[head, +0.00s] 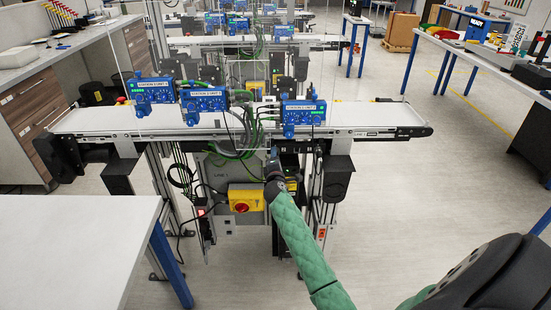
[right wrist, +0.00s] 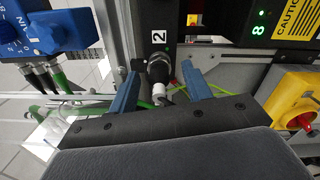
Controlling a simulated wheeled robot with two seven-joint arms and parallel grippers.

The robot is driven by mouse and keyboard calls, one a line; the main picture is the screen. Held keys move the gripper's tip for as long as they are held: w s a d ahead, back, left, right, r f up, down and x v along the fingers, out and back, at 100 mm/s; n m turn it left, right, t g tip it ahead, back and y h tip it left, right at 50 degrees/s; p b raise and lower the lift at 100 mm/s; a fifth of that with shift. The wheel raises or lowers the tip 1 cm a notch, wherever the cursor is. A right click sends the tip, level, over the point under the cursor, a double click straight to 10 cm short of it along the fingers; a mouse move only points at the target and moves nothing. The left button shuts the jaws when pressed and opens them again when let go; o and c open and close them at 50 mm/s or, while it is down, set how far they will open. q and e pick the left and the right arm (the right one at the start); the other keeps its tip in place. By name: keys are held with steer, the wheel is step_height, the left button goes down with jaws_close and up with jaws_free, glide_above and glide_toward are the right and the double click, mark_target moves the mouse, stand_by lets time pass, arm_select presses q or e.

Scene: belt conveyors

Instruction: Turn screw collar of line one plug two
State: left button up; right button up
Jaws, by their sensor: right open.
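In the right wrist view, the plug with its dark screw collar (right wrist: 159,69) sits below a white label marked 2 (right wrist: 158,40). A pale cable end (right wrist: 160,94) hangs from it. My right gripper (right wrist: 160,72) is open, with one blue finger on each side of the plug; I cannot tell whether either finger touches it. In the head view, my right gripper (head: 274,158) is under the front conveyor's edge, beside the panel marked LINE 1 (head: 222,177). The plug is too small or hidden to make out there. My left gripper is not in view.
A yellow switch box (head: 246,197) with a red knob is close to the gripper and also shows in the right wrist view (right wrist: 292,98). Green cables (head: 238,150) hang nearby. Blue station units (head: 204,100) stand on the conveyor (head: 345,117). A white table (head: 70,250) is at front left.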

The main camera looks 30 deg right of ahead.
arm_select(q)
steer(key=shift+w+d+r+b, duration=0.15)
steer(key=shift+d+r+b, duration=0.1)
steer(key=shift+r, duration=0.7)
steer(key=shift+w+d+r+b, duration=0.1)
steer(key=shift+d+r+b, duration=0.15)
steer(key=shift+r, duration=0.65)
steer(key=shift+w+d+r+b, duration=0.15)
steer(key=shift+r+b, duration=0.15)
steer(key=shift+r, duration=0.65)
arm_select(e)
steer(key=v, duration=0.6)
steer(key=shift+s+a, duration=0.15)
steer(key=shift+s, duration=0.1)
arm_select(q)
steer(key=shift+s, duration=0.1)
